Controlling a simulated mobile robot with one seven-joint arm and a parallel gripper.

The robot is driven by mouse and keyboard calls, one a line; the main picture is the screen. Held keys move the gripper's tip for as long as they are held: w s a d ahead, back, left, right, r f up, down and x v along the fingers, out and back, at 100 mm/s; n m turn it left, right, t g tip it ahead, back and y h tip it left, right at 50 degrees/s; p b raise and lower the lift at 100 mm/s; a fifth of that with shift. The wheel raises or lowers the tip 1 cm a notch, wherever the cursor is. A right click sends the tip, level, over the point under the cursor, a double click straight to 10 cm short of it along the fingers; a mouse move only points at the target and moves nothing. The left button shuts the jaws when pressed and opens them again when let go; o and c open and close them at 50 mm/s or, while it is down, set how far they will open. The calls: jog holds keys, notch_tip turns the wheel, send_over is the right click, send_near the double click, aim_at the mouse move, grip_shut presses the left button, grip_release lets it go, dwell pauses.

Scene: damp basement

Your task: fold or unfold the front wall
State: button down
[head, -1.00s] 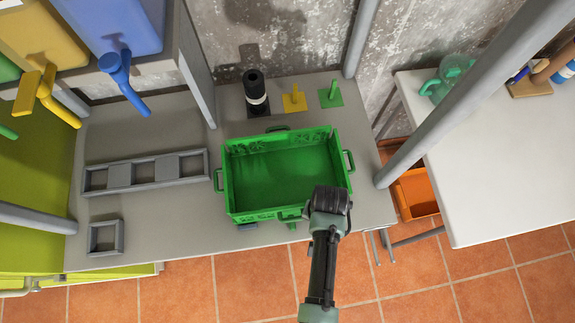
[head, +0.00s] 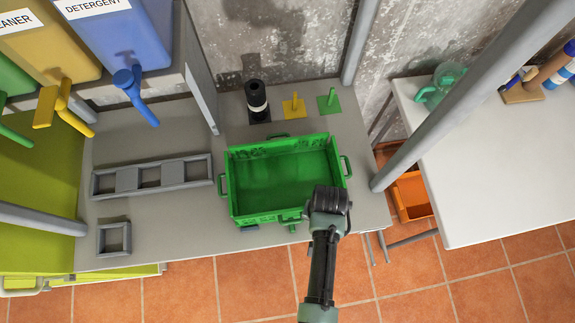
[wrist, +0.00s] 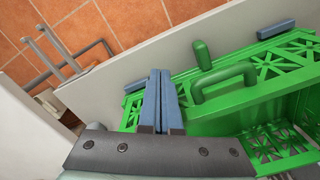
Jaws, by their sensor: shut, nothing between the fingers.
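The green crate (head: 285,177) stands on the grey bench, open at the top with lattice walls. Its front wall (head: 268,217) runs along the side nearest me and looks upright, though its right end is hidden behind my arm. In the wrist view, the green crate (wrist: 225,120) fills the right side, with a looped handle (wrist: 225,80), a rounded green peg (wrist: 202,55) and blue strips (wrist: 275,29). My gripper (wrist: 164,75) is shut and empty, its blue-grey fingers just left of the handle. I cannot tell whether they touch the crate. In the head view its fingertips are hidden.
A grey three-slot frame (head: 152,176) and a small square frame (head: 114,238) lie left of the crate. A black cylinder (head: 257,97) and yellow (head: 293,105) and green (head: 329,101) peg stands are behind it. A grey post (head: 455,95) and white table (head: 500,170) are at right.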

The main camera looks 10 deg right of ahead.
jog(key=shift+r+p, duration=1.15)
jog(key=shift+r, duration=0.1)
jog(key=shift+w+f, duration=0.1)
jog(key=shift+w, duration=0.05)
jog(key=shift+w+a+b, duration=0.1)
jog(key=shift+w+b, duration=1.4)
jog(key=shift+w, duration=1.65)
notch_tip(320, 180, up, 4)
jog(key=p, duration=0.4)
jog(key=shift+w, duration=0.1)
jog(key=shift+w+b, duration=0.65)
jog(key=shift+w, duration=0.65)
